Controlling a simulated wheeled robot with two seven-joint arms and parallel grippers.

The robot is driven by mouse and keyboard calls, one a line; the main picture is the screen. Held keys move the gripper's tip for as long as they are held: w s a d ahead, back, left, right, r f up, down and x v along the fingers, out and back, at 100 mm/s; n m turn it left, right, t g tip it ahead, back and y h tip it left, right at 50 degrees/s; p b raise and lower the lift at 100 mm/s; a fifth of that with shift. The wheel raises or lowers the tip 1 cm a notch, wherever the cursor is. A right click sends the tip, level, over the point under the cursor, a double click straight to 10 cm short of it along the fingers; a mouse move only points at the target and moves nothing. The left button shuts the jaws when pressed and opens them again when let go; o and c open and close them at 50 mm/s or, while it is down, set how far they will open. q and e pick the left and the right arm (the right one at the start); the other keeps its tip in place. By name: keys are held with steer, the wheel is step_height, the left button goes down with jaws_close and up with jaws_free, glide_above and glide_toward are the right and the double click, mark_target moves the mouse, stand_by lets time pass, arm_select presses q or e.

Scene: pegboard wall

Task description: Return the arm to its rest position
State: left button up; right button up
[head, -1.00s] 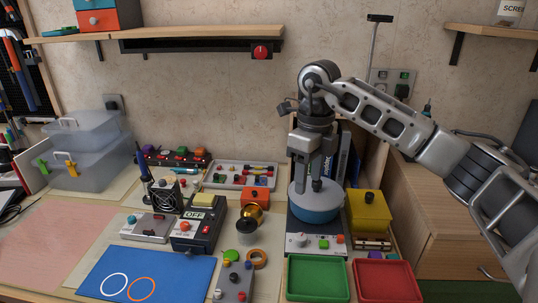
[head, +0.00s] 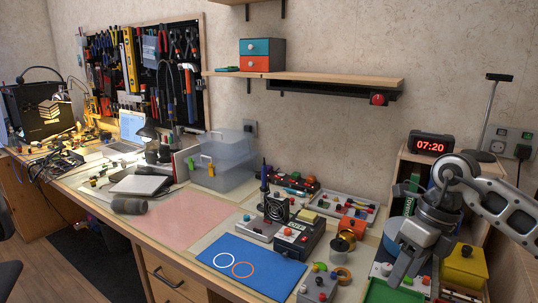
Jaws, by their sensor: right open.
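My right arm comes in from the right edge of the head view. My right gripper (head: 411,268) points down and is open, with nothing seen between its fingers. It hangs in front of a round blue-and-white object (head: 392,232), which it partly hides. I cannot tell the gap between them. The lower fingers overlap the area of the green tray (head: 385,293) in the picture. My left gripper is not in view.
A yellow box (head: 463,266) stands close to the right of the gripper. A wooden shelf unit with a red clock (head: 430,143) is behind the arm. A blue mat (head: 250,262) and a pink mat (head: 185,220) lie to the left. A wall shelf (head: 310,78) hangs above.

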steer(key=s+a+m+t+y, duration=0.3)
steer(key=a+m+y, duration=0.3)
steer(key=a+y, duration=0.45)
steer(key=s+a+m+t+y, duration=0.45)
steer(key=a+y, duration=0.25)
steer(key=a, duration=0.6)
steer(key=d+f+m+t+h, duration=0.4)
steer(key=f+m+t+h, duration=0.15)
steer(key=m, duration=0.55)
steer(key=d+f+m+t+h, duration=0.45)
steer(key=m+h, duration=0.25)
steer(key=m, duration=0.3)
steer(key=s+d+f+m+g+h, duration=0.2)
steer(key=s+f+m+g, duration=0.1)
steer(key=s+f+m, duration=0.1)
steer(key=s+d+f+m+g+h, duration=0.2)
steer(key=s+f, duration=0.4)
steer(key=f, duration=0.3)
steer(key=shift+s+d+f+m+g+h, duration=0.15)
steer(key=shift+s+d+m+g+h, duration=0.2)
steer(key=shift+m+g, duration=0.6)
